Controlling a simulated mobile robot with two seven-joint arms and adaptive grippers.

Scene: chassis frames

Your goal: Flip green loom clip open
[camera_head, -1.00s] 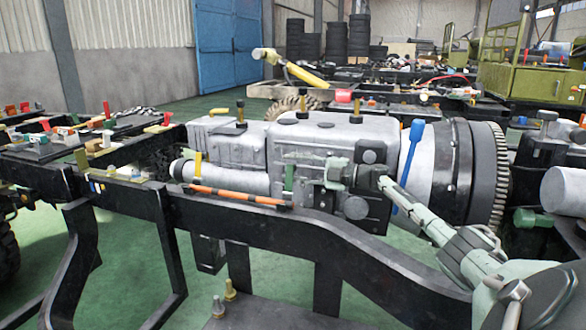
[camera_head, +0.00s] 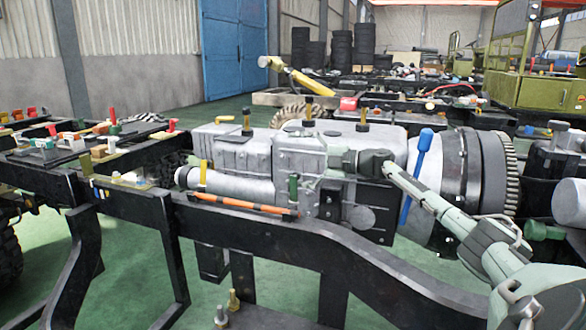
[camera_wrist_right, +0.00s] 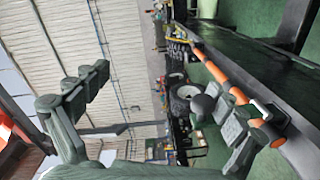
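A small green clip (camera_head: 293,188) stands upright at the right part of an orange loom (camera_head: 240,204) along the top of the black chassis rail. My right gripper (camera_head: 332,160) is just right of and above the clip, in front of the grey gearbox. In the right wrist view, its two fingers (camera_wrist_right: 160,85) are spread wide with nothing between them. One finger overlaps the orange loom (camera_wrist_right: 225,82) there. A dark green rounded piece (camera_wrist_right: 202,107) shows beside that finger; I cannot tell whether it is the clip or whether they touch. My left gripper is out of view.
The grey gearbox (camera_head: 240,155) stands behind the black rail (camera_head: 262,232). A blue lever (camera_head: 415,175) rises near my right forearm. Yellow clips (camera_head: 203,172) and small coloured parts (camera_head: 85,150) sit farther left. The space above the loom is open.

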